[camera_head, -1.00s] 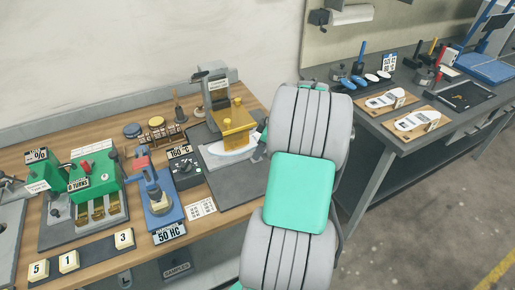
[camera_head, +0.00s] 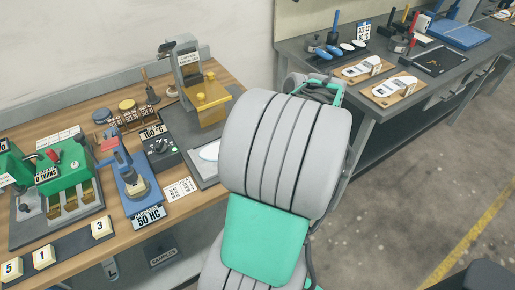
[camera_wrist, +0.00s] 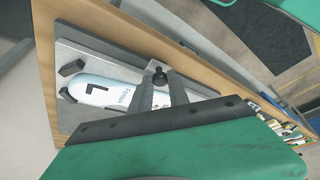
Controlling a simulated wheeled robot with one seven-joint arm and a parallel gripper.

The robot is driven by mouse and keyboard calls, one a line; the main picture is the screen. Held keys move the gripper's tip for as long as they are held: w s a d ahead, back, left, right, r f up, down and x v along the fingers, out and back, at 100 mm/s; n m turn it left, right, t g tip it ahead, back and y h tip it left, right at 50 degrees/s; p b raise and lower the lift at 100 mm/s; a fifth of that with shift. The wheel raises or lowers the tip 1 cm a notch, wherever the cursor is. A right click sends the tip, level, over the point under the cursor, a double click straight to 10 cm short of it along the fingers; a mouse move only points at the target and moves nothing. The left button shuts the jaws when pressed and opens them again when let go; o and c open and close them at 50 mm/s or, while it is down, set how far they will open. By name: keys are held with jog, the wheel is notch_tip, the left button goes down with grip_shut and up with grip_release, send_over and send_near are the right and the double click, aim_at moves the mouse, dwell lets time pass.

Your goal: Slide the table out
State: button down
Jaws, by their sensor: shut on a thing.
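The sliding table is a grey plate (camera_head: 203,180) in front of the press with the gold block (camera_head: 207,100) in the head view. A white insole (camera_head: 210,151) lies on it, partly hidden by my arm. In the wrist view the plate (camera_wrist: 110,55) carries the pale insole (camera_wrist: 100,88) and a dark clamp piece. In the head view my arm hides my gripper.
A green stamping machine (camera_head: 62,175) is farther left. A second bench (camera_head: 400,85) with insole boards is at the right. Open floor lies between.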

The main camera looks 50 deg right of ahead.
jog(key=c, duration=1.3)
grip_release()
jog(key=shift+o, duration=0.2)
jog(key=shift+r, duration=0.1)
jog(key=p+v, duration=0.1)
jog(key=v, duration=0.6)
jog(key=shift+r, duration=0.3)
jog(key=shift+s, duration=0.1)
